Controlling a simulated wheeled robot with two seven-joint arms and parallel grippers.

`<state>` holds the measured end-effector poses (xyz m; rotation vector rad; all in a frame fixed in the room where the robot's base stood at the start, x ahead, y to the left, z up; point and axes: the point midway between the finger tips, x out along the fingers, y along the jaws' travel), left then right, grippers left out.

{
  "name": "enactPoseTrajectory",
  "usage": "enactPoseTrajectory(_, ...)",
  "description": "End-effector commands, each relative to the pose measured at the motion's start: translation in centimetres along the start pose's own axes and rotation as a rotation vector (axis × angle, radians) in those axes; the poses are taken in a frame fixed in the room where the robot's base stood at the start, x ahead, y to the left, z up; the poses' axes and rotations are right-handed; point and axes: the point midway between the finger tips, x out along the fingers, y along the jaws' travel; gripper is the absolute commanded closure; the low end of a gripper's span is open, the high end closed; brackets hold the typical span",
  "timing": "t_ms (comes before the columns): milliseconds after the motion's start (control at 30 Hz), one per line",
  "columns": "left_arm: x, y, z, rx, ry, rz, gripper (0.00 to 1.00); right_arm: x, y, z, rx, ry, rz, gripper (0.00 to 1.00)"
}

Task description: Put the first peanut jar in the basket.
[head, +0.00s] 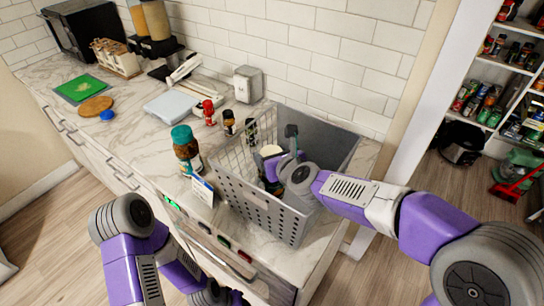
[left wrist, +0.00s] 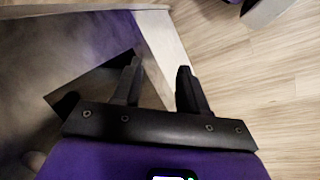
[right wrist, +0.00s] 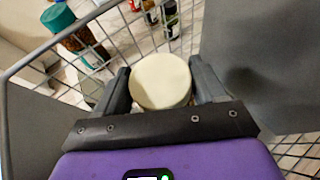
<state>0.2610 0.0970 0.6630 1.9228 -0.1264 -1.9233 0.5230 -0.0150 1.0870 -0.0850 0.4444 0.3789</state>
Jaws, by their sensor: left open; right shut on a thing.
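The grey basket (head: 262,207) stands on the counter's right end. My right gripper (head: 272,166) is inside it, shut on a jar with a cream lid (right wrist: 160,81); the lid shows between the fingers in the right wrist view (right wrist: 160,88). The jar's body is mostly hidden, so I cannot tell whether it touches the basket floor. A brown jar with a teal lid (head: 187,150) stands on the counter left of the basket, and shows beyond the wire side in the right wrist view (right wrist: 75,35). My left gripper (left wrist: 155,85) is open and empty, low over the floor by the cabinets.
Small bottles (head: 229,122) and a red-capped shaker (head: 209,112) stand behind the teal-lidded jar. A small card (head: 203,190) stands at the counter's front edge. A green board (head: 81,89) lies far left. Pantry shelves (head: 500,75) are at right.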

Motion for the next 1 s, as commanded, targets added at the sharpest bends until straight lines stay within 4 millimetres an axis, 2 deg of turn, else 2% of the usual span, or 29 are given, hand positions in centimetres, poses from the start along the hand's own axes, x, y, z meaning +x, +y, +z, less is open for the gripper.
enactPoseTrajectory(200, 0.4, -0.1, 0.0, 0.000, 0.000, 0.000, 0.57, 0.1, 0.0, -0.2, 0.000, -0.004, -0.001, 1.00)
enactPoseTrajectory(233, 0.3, -0.1, 0.0, 0.000, 0.000, 0.000, 0.57, 0.1, 0.0, -0.2, 0.000, 0.000, 0.000, 0.25)
enactPoseTrajectory(367, 0.2, -0.1, 0.0, 0.000, 0.000, 0.000, 0.57, 0.1, 0.0, -0.2, 0.000, 0.000, 0.000, 0.06)
enactPoseTrajectory(767, -0.2, 0.1, 0.0, 0.000, 0.000, 0.000, 0.57, -0.2, 0.0, 0.2, 0.000, 0.000, 0.000, 0.04)
enactPoseTrajectory(1000, -1.3, 0.5, 0.1, 0.000, 0.000, 0.000, 0.57, -4.3, 0.0, 0.3, 0.000, -0.002, 0.000, 0.04)
